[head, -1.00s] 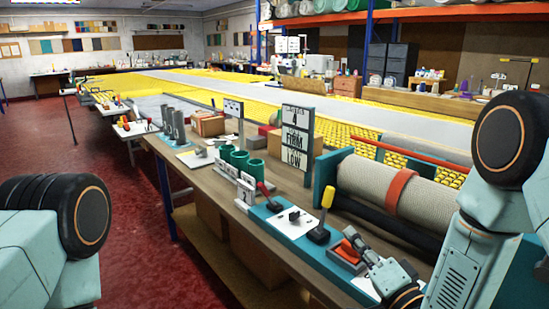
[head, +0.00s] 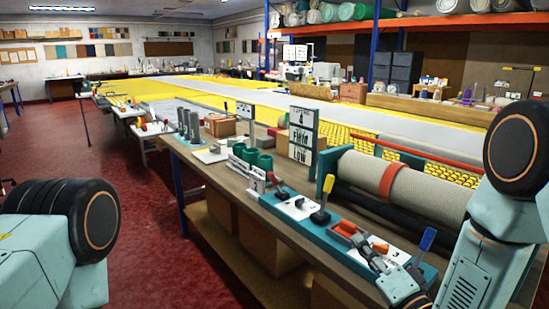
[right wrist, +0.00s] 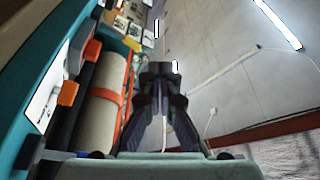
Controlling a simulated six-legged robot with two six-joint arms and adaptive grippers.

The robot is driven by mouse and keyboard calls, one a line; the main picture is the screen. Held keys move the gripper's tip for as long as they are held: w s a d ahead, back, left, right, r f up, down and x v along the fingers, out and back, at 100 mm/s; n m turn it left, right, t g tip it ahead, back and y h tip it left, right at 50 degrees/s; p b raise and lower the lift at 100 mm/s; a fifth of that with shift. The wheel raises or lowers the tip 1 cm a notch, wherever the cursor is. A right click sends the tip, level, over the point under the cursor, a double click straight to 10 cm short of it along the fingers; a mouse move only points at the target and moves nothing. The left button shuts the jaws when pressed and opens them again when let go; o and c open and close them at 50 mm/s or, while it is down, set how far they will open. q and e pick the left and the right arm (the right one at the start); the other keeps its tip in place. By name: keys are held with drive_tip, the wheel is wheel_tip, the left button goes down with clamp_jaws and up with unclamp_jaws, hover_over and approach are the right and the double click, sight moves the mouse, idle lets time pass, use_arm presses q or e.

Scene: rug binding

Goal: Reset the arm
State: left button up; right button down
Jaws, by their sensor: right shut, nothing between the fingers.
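My right gripper (head: 372,252) shows in the head view at the lower right, over the front edge of the workbench (head: 232,187). In the right wrist view its dark fingers (right wrist: 158,72) are together and empty, with the grey wall and ceiling behind them. The bench's teal strip carries a yellow-handled lever (head: 325,190), a red-handled lever (head: 276,184), an orange block (head: 345,228) and a blue-handled lever (head: 426,240). The gripper appears close to the orange block and the white plate beside it; contact cannot be told. My left gripper is out of view; only part of my left side shows.
A beige roll (head: 385,182) with an orange band lies behind the strip, and in the right wrist view it (right wrist: 100,90) is left of the fingers. A sign stand (head: 302,135) and green cups (head: 262,160) stand on the bench.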

drive_tip(key=s+d+f+n+g+h, duration=0.25)
drive_tip(key=s+f+g, duration=0.25)
drive_tip(key=f, duration=0.5)
drive_tip(key=s+d+f+n+g+h, duration=0.1)
drive_tip(key=s+f+n+g+h, duration=0.25)
drive_tip(key=s+f, duration=0.4)
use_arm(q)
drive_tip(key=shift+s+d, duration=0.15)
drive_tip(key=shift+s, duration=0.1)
use_arm(e)
drive_tip(key=s+d+f+g, duration=0.1)
drive_tip(key=s+f+g, duration=0.4)
drive_tip(key=s, duration=0.7)
drive_tip(key=s+d+f+n+g+h, duration=0.1)
drive_tip(key=s+f+g, duration=0.4)
drive_tip(key=s, duration=0.8)
drive_tip(key=shift+s+f+n, duration=0.15)
drive_tip(key=shift+f+n, duration=0.15)
drive_tip(key=shift+f, duration=0.3)
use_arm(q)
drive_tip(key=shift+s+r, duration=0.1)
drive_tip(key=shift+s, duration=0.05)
use_arm(e)
drive_tip(key=shift+s, duration=0.1)
